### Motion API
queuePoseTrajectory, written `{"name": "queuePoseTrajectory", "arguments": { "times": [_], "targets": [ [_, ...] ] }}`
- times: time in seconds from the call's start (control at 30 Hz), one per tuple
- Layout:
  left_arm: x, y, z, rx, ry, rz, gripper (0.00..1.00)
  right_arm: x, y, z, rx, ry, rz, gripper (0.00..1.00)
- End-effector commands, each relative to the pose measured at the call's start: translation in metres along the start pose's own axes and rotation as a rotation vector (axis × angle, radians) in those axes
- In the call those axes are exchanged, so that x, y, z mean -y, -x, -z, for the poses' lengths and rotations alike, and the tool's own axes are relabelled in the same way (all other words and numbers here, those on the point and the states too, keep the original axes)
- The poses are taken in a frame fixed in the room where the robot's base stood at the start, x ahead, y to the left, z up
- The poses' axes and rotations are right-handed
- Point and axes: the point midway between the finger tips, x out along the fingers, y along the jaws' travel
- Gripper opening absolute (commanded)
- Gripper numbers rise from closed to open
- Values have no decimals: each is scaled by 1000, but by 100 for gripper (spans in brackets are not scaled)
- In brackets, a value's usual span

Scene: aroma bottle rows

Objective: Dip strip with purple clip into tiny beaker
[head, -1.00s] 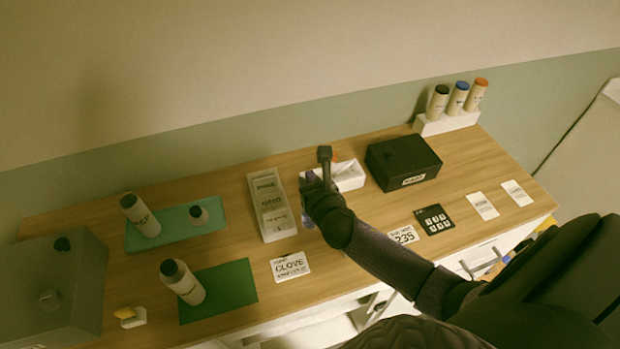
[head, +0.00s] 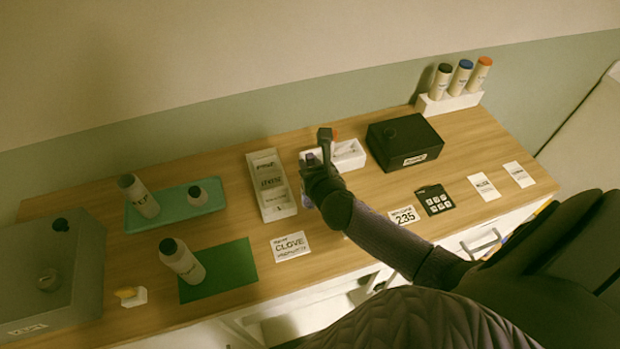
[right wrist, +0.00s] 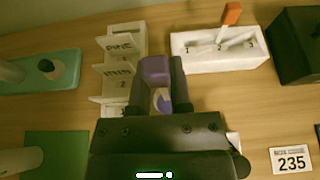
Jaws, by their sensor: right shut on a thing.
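My right gripper (head: 318,165) is shut on a purple clip (head: 311,159), beside the left end of a white slotted block (head: 348,156). The purple clip (right wrist: 155,70) sits between the fingers in the right wrist view. A pale piece with a blue-purple patch shows below the clip; I cannot tell whether it is the strip. On the teal tray (head: 170,219) stand a small white vessel with a dark top (head: 198,194), which may be the tiny beaker, and a taller bottle (head: 142,198). My left gripper is not in view.
The block's slots are numbered; an orange clip (right wrist: 232,13) stands in it. A white card rack (head: 272,188) is left of my gripper. A black box (head: 405,140) stands right. Flat cards lie in front.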

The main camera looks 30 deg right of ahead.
Motion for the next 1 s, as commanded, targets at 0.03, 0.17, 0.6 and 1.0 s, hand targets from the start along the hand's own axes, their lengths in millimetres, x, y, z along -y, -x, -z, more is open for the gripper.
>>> {"name": "queuePoseTrajectory", "arguments": {
  "times": [0.03, 0.17, 0.6, 1.0],
  "targets": [
    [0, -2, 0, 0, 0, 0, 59, 0, -1, 2, 0, 0, 0, 0],
    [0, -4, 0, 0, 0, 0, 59, 0, -2, 4, 0, 0, 0, 0],
    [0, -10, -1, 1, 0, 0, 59, 0, -5, 12, 0, 0, 0, 0],
    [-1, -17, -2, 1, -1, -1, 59, 0, -8, 19, 0, 0, 0, 0]
  ]
}}
